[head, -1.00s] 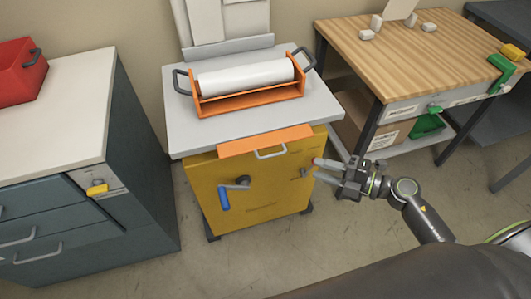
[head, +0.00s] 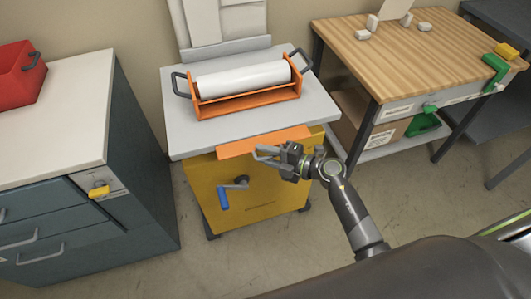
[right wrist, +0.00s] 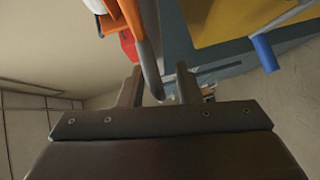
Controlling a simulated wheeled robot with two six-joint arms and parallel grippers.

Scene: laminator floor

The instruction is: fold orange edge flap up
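The orange edge flap (head: 235,147) hangs down along the front edge of the grey table top, over the yellow cabinet front. My right gripper (head: 262,153) is at the right half of the flap, in front of its grey handle, which it mostly hides in the head view. In the right wrist view the gripper (right wrist: 159,84) has its fingers apart. The grey handle bar (right wrist: 149,68) reaches into the gap between them, and I see no clear grip on it. Part of the orange flap (right wrist: 134,14) shows at the top. My left gripper is not in view.
A white roll (head: 243,79) lies in an orange frame on the table top (head: 318,108). A crank with a blue handle (head: 223,199) sticks out below the flap. A drawer cabinet (head: 60,130) stands left, a wooden bench (head: 430,50) right. The floor in front is clear.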

